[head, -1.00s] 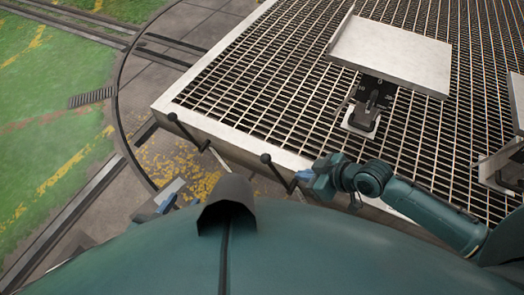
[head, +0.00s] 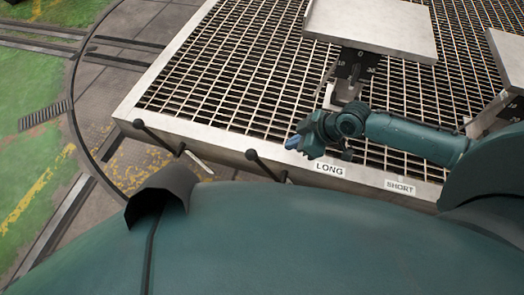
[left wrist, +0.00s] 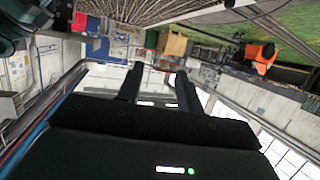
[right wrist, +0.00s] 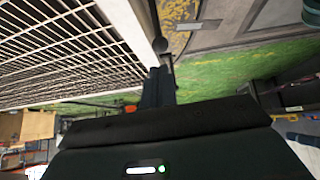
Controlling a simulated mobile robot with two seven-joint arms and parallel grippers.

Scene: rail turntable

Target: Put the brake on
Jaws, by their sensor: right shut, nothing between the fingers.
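Two black-knobbed levers stand at the front edge of the grated platform: a left lever (head: 138,124) and a right lever (head: 251,154). Neither carries a readable label, so I cannot tell which is the brake. My right gripper (head: 292,143) is shut and empty, just right of the right lever's knob and apart from it. In the right wrist view, the closed fingers (right wrist: 158,78) point toward a dark knob (right wrist: 160,45); which lever it belongs to is unclear. My left gripper (left wrist: 157,88) shows only in its wrist view, with its fingers apart and nothing between them.
The grated platform's pale rim (head: 222,152) carries a LONG plate (head: 330,169) and a SHORT plate (head: 400,186). A pale tilted panel (head: 375,25) with a scale stands on the grating; another panel (head: 508,55) is at right. Curved rail track (head: 85,150) lies left.

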